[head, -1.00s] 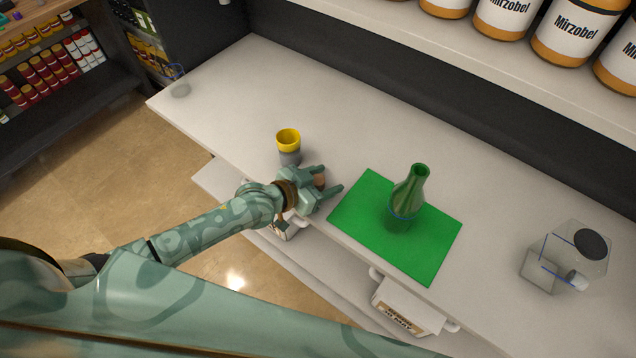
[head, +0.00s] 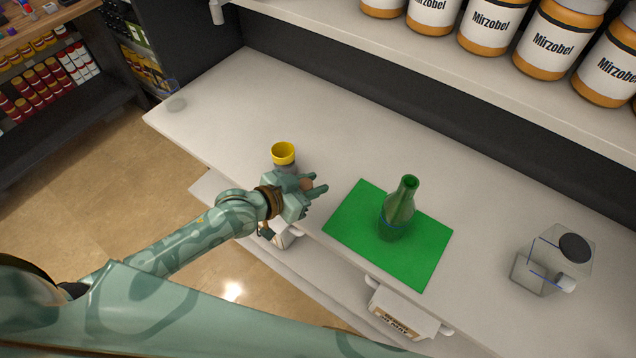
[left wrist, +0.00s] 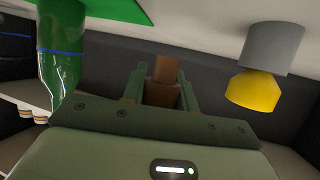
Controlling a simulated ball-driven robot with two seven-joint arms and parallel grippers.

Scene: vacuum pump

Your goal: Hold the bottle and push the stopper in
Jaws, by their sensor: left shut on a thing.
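The green glass bottle (head: 397,212) stands upright on the green mat (head: 428,262) in the head view; its mouth is open. Part of the bottle also shows at the left of the left wrist view (left wrist: 60,60). My left gripper (head: 315,187) is shut on the brown stopper (left wrist: 163,90), which sits between its two fingers. The gripper is left of the mat, apart from the bottle, near the counter's front edge. The stopper also shows, small, in the head view (head: 306,184). My right gripper is not in view.
A yellow-topped grey cup (head: 283,152) stands just behind the left gripper. A clear container with a black round top (head: 553,262) stands at the right. A shelf with several jars (head: 552,40) runs along the back. The counter (head: 340,140) behind the mat is clear.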

